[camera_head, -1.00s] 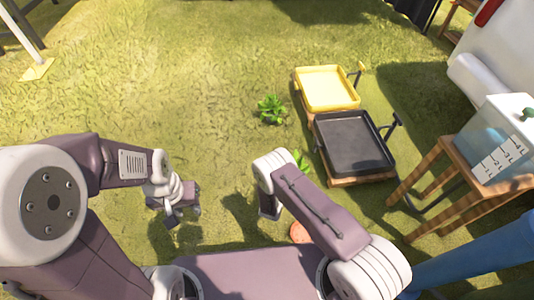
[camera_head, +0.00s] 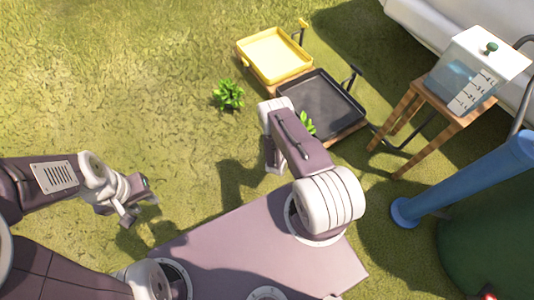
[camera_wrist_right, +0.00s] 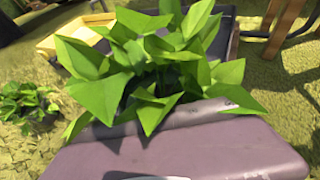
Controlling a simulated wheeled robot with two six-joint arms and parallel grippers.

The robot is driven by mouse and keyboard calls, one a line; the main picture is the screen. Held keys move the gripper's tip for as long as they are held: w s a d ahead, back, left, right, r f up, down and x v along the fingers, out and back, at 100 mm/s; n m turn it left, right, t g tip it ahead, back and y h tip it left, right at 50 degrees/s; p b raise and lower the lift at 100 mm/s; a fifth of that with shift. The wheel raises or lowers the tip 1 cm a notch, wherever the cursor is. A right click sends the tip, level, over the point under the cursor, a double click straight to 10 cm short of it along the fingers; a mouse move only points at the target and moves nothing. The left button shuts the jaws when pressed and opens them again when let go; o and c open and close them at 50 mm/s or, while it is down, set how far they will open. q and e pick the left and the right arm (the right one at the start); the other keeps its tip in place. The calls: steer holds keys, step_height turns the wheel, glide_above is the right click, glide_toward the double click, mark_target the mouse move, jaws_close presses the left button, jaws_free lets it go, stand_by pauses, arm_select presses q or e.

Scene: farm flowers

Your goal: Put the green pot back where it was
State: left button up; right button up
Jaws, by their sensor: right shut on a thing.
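A leafy green plant (camera_wrist_right: 160,60) fills the middle of the right wrist view, right at my right gripper (camera_wrist_right: 180,150). A few of its leaves (camera_head: 306,124) show beside my right arm in the head view. Its pot is hidden behind the leaves and gripper, so I cannot see its colour. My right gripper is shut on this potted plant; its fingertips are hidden. A second plant (camera_head: 228,95) stands on the grass left of the trays; it also shows in the right wrist view (camera_wrist_right: 28,105). My left gripper (camera_head: 138,207) is open and empty above the grass.
A yellow tray (camera_head: 274,54) and a black tray (camera_head: 330,108) rest on low wooden stands. A wooden stool (camera_head: 412,112) carries a clear water tank (camera_head: 470,75). A blue post (camera_head: 465,180) and a green rounded object (camera_head: 490,245) stand at right. The left grass is clear.

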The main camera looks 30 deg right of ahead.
steer(key=w+a+f+b, duration=0.1)
steer(key=a+f+b, duration=0.1)
steer(key=a+b, duration=0.1)
steer(key=w+a+f+b, duration=0.2)
steer(key=a+b, duration=0.1)
steer(key=w+a+f+b, duration=0.2)
steer(key=a+f+b, duration=0.1)
steer(key=shift+w+a+f, duration=0.1)
steer(key=shift+w+a, duration=0.1)
steer(key=shift+a, duration=0.15)
steer(key=shift+w+a, duration=0.1)
steer(key=shift+a, duration=0.2)
step_height(320, 180, down, 4)
steer(key=b, duration=0.4)
steer(key=shift+f, duration=0.2)
steer(key=shift+r, duration=0.3)
steer(key=shift+f, duration=0.15)
steer(key=o, duration=1.7)
